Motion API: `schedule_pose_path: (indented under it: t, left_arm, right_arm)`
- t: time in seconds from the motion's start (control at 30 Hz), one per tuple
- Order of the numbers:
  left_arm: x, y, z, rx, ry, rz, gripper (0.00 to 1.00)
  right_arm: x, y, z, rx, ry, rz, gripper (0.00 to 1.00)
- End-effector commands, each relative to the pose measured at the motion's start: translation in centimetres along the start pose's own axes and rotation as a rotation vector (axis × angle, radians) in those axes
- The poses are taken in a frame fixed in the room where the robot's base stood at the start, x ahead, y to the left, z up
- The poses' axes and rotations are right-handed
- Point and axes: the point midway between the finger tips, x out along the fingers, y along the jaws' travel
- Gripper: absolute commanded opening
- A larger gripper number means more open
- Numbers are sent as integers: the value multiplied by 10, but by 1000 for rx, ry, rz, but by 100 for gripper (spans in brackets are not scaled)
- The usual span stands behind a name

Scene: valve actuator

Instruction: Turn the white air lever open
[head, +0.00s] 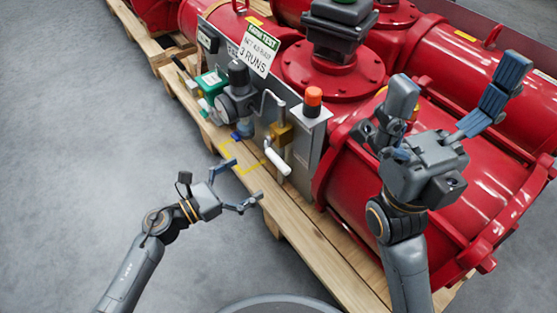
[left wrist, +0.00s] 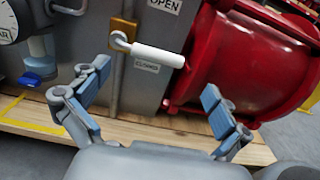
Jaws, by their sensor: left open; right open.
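The white air lever (head: 278,161) is on the grey panel by a brass valve body (head: 283,134). In the left wrist view the white lever (left wrist: 158,55) points right and slightly down from its pivot, between an OPEN label (left wrist: 164,4) above and a CLOSED label (left wrist: 147,66) below. My left gripper (head: 250,182) is open and empty, in front of the lever and apart from it. In the left wrist view its fingers (left wrist: 155,100) are spread, with the lever ahead between and above them. My right gripper (head: 452,105) is open and empty, raised over the red cylinder at the right.
A red actuator cylinder (head: 405,185) stands right of the panel. An orange-capped block (head: 313,100), a regulator with gauge (head: 237,100) and a green box (head: 212,84) sit near the lever. A wooden pallet (head: 300,222) lies beneath. Open floor (head: 90,130) is at the left.

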Motion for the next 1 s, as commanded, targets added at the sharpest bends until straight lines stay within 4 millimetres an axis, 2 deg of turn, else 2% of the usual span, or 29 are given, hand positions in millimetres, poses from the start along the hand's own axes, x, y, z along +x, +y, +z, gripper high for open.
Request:
schedule_pose_path:
  t: [0.03, 0.2, 0.4, 0.6, 0.87, 0.9, 1.0]
  left_arm:
    - [13, 0, 0, 2, -5, 0, 100]
    - [49, 1, 0, 0, -4, 0, 100]
    - [81, 0, -1, -2, -3, 1, 100]
    - [95, 1, 0, -3, -1, 2, 100]
    - [96, 0, 0, -3, 0, 2, 100]
    - [96, 0, 0, -3, 0, 2, 98]
    - [96, 0, 0, -3, 0, 2, 78]
  right_arm:
    - [-1, 0, 0, -1, 7, -2, 100]
    - [2, -1, 0, -3, 23, -9, 100]
    - [4, -1, 0, -5, 36, -16, 100]
    - [6, -2, 0, -6, 41, -19, 100]
    - [7, -2, -1, -6, 45, -21, 100]
    - [8, -2, -1, -6, 46, -21, 100]
    - [8, -2, -1, -7, 49, -22, 100]
